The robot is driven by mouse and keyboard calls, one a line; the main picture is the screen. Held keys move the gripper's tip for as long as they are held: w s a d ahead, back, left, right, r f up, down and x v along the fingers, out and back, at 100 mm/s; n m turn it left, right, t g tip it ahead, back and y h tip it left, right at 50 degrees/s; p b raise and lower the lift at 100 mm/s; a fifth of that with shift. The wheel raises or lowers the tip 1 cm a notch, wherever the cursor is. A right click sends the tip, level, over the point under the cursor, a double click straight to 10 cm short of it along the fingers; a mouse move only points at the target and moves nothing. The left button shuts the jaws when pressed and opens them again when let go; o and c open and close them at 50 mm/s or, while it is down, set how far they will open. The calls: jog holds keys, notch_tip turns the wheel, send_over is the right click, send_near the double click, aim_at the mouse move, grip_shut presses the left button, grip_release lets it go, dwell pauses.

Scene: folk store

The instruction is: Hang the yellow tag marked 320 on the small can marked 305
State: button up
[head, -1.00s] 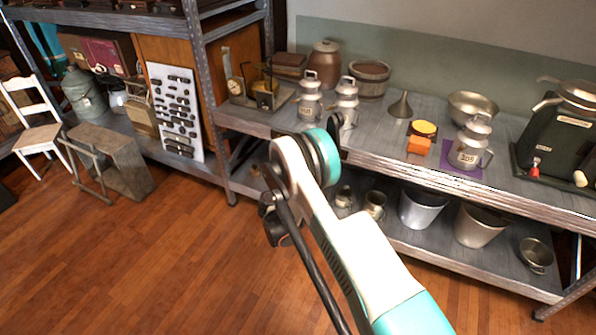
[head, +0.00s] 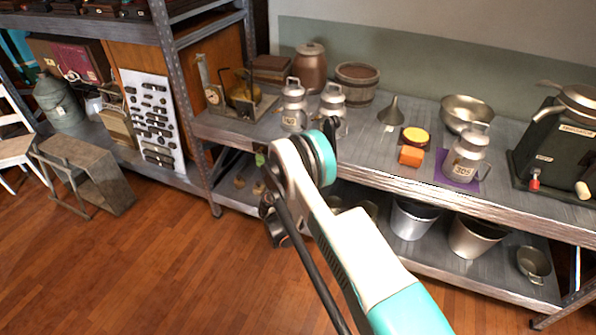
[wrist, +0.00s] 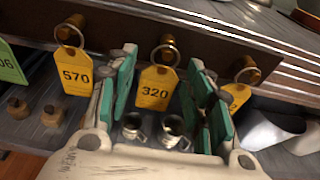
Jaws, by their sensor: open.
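The yellow tag marked 320 (wrist: 155,90) hangs by a metal ring from a brass peg (wrist: 167,44) on the shelf's front edge in the wrist view. My gripper (wrist: 163,58) is open, with its teal-padded fingers to the left and right of this tag in the picture. I see no contact, and cannot tell how deep the tag lies between them. In the head view, the small metal can marked 305 (head: 465,158) stands upright on a purple mat (head: 447,178) on the shelf top. My arm hides the tag there.
In the wrist view, a yellow tag marked 570 (wrist: 76,76) hangs left and another yellow tag (wrist: 238,96) right, partly hidden by a finger. A green tag (wrist: 10,66) is at far left. Beside the can are an orange block (head: 411,156) and a funnel (head: 391,112). Buckets (head: 412,218) stand below.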

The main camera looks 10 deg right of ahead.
jog(key=c, duration=0.9)
jog(key=shift+r, duration=0.35)
jog(key=shift+v, duration=1)
jog(key=shift+a+f, duration=0.1)
jog(key=shift+f, duration=0.1)
jog(key=shift+v, duration=1.8)
jog(key=shift+r, duration=0.15)
